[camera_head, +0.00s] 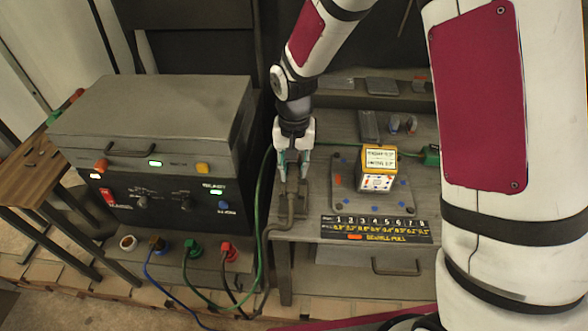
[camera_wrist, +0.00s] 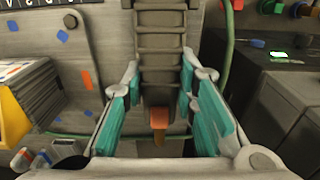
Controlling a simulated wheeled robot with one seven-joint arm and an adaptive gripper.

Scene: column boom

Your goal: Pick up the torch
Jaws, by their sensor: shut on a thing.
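The torch (camera_head: 291,203) is grey-brown with a hose bending away from its lower end. It is at the left end of the grey workbench. My gripper (camera_head: 293,167) points down onto it from above and hides its upper part. In the wrist view the torch's ribbed dark handle (camera_wrist: 160,62) runs between the teal finger pads of my gripper (camera_wrist: 160,92), with an orange trigger (camera_wrist: 158,119) nearer the palm. My gripper is shut on the torch. I cannot tell whether the torch is clear of the bench.
A grey machine (camera_head: 160,130) with lit buttons stands just left. A yellow-and-white box (camera_head: 377,169) sits on a metal plate (camera_head: 345,200) to the right. A numbered black strip (camera_head: 375,229) lies along the front edge.

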